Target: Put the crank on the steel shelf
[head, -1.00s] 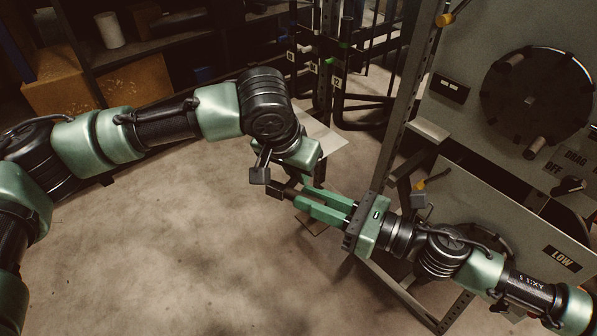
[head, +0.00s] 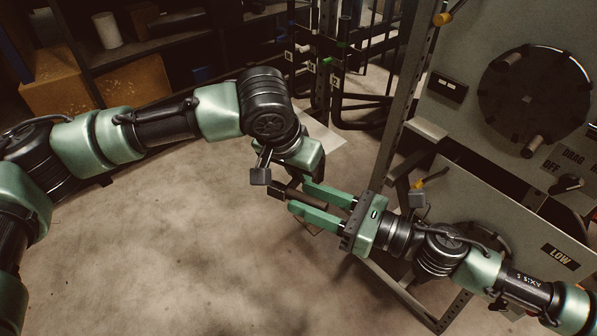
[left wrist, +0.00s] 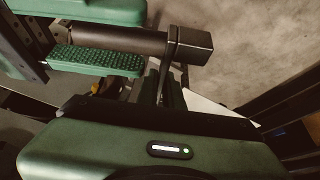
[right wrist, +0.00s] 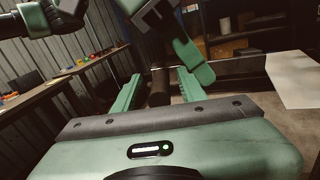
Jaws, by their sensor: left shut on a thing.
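The crank (head: 277,190) is a dark square-ended piece with a brown cylindrical handle. Its handle also shows in the left wrist view (left wrist: 110,38), with a thin arm running down toward my left gripper. My left gripper (head: 291,174) is shut on the crank and holds it in the air; its fingertips are mostly hidden. My right gripper (head: 301,195) is open, one finger on each side of the handle, with a gap visible. The right wrist view shows the handle end (right wrist: 160,88) between the fingers. I cannot tell for certain which surface is the steel shelf.
A pale flat plate (head: 322,137) lies behind my left gripper. A small grey ledge (head: 428,130) juts from the machine (head: 450,40) at right. Dark shelving with a cardboard box (head: 135,78) stands at the back left. The floor in front is clear.

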